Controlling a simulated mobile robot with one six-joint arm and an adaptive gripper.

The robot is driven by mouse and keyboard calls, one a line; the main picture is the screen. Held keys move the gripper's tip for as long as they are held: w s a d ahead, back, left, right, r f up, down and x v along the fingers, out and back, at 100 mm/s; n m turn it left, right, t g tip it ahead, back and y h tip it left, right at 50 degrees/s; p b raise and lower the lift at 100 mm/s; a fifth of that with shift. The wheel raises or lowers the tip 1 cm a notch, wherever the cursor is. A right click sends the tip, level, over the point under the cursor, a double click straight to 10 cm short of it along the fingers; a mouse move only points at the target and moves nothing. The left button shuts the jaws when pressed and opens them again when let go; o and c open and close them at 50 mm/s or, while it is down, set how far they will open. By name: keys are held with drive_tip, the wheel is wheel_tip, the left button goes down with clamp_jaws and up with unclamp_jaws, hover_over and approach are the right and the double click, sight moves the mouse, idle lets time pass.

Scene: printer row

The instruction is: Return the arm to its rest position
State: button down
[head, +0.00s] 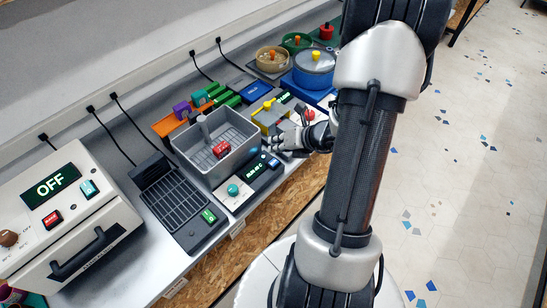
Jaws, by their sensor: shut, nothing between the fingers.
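My gripper (287,142) shows in the head view near the middle, beyond my arm. It is over the front part of the counter, right of a grey bin (217,133). Its fingers point left and are small in the view; they look closed, with nothing seen between them. My arm link crosses the right of the view and hides part of the wrist. I cannot tell whether the gripper touches anything.
The grey bin holds a red block (221,149). A black rack (176,204) and a white machine reading OFF (95,247) stand to the left. Round containers, one blue (312,76), stand farther back. The floor (450,180) at right is mostly clear.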

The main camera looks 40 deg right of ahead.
drive_tip(key=shift+r+p, duration=0.45)
drive_tip(key=shift+r, duration=0.4)
drive_tip(key=shift+f, duration=0.1)
